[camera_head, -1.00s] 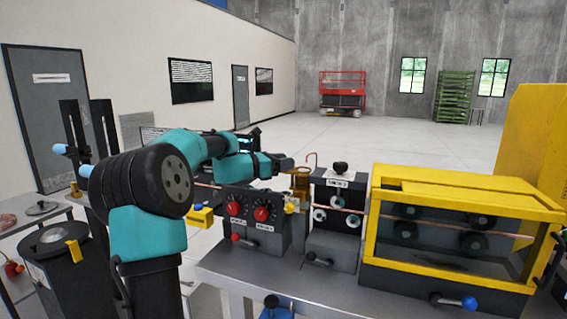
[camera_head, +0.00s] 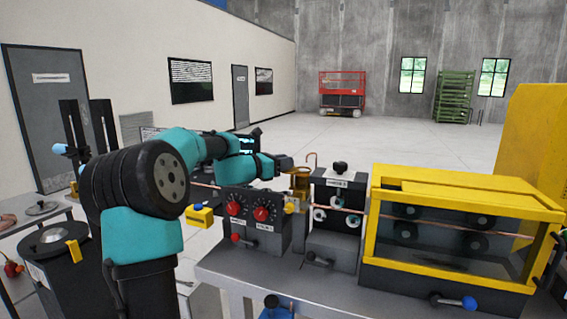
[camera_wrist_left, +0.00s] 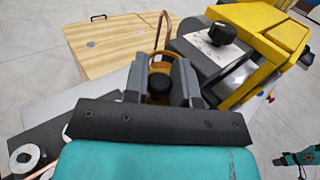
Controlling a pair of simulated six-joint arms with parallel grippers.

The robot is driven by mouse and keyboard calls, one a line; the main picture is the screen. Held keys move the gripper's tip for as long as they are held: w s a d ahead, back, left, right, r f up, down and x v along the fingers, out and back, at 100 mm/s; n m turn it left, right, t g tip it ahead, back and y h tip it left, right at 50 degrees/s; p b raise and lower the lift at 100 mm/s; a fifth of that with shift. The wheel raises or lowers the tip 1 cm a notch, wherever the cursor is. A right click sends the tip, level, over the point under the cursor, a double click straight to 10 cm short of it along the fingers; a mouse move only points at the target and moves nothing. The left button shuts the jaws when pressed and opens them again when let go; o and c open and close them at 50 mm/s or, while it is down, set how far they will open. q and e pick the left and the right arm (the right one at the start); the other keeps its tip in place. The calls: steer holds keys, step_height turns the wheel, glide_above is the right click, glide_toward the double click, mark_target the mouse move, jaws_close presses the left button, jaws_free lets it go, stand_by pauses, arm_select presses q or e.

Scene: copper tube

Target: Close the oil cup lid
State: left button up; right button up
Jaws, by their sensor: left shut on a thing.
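The brass oil cup (camera_head: 300,184) stands between the red-knobbed control box and the black roller unit in the head view. My left gripper (camera_head: 286,164) is at its upper left side. In the left wrist view my left gripper (camera_wrist_left: 161,64) has its two grey fingers on either side of the brass-yellow cup part (camera_wrist_left: 161,56), and it is shut on the lid. A dark round piece (camera_wrist_left: 160,83) shows between the fingers. The lid's exact angle is hard to see because the fingers hide much of it.
A thin copper tube (camera_head: 348,210) runs through the roller unit (camera_head: 338,220). The control box (camera_head: 255,218) and yellow-framed guard (camera_head: 460,185) stand close by. A wooden box (camera_wrist_left: 115,45) lies beyond in the left wrist view.

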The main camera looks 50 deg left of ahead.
arm_select(q)
steer(key=shift+w+d+n+y, duration=0.1)
steer(key=shift+d+n+y, duration=0.15)
steer(key=shift+n+y, duration=0.6)
steer(key=shift+d+n+y, duration=0.2)
steer(key=shift+n+y, duration=0.3)
steer(key=shift+y, duration=0.8)
steer(key=shift+w+d+n+y, duration=0.1)
steer(key=shift+d+n+y, duration=0.15)
steer(key=shift+n+y, duration=0.6)
steer(key=shift+y, duration=0.5)
steer(key=shift+w+d+n+g+y, duration=0.15)
steer(key=shift+n+g+y, duration=0.1)
steer(key=shift+n+y, duration=0.45)
steer(key=shift+w+d+n+g+y, duration=0.1)
steer(key=shift+d+n+g+y, duration=0.25)
steer(key=shift+y, duration=0.6)
steer(key=shift+w+n+g+y, duration=0.1)
steer(key=shift+n+g+y, duration=0.1)
steer(key=shift+n+y, duration=0.55)
steer(key=o, duration=0.9)
steer(key=shift+c, duration=0.2)
steer(key=v, duration=1.7)
steer(key=shift+d, duration=0.2)
steer(key=shift+s+f, duration=0.1)
